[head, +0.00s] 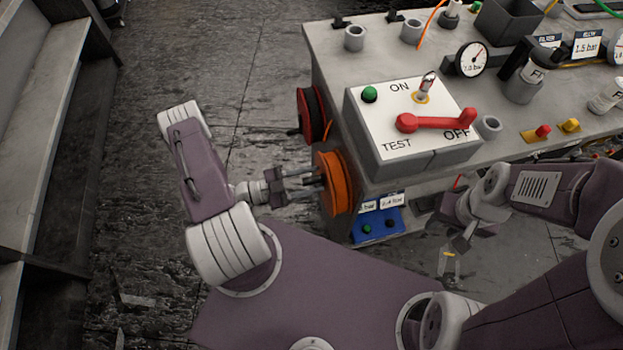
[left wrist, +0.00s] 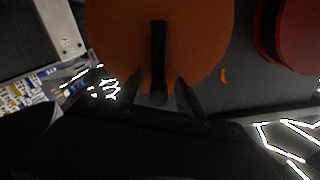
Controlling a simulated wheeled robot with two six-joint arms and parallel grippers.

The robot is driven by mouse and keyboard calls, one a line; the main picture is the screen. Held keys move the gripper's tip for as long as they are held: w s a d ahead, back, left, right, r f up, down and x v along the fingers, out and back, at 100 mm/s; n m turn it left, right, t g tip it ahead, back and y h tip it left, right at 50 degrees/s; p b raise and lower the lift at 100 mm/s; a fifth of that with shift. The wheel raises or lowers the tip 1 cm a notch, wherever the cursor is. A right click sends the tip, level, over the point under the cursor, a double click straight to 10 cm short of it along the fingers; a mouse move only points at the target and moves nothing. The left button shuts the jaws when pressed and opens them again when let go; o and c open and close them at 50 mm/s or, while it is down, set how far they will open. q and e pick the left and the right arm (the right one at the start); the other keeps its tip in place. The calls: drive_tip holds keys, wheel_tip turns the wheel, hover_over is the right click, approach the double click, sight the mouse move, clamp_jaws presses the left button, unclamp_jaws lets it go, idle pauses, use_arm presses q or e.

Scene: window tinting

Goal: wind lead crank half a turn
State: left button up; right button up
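The lead crank is a black arm (left wrist: 159,50) on the face of an orange reel (left wrist: 110,45), with a round dark knob (left wrist: 158,98) at its end. In the head view the orange reel (head: 334,183) is mounted on the left side of the bench. My left gripper (head: 312,180) reaches it from the left. In the left wrist view its two fingers (left wrist: 160,92) stand apart, one on each side of the knob, with gaps showing. My right gripper (head: 450,272) hangs empty in front of the bench, its fingers apart.
A red reel (head: 311,114) sits beside the orange one, farther back. On the bench (head: 335,57) is a white switch panel (head: 385,118) with a red lever (head: 437,121). A blue box (head: 378,222) is below. The floor to the left is open.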

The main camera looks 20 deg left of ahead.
use_arm(q)
drive_tip(key=v, duration=0.9)
idle(0.3)
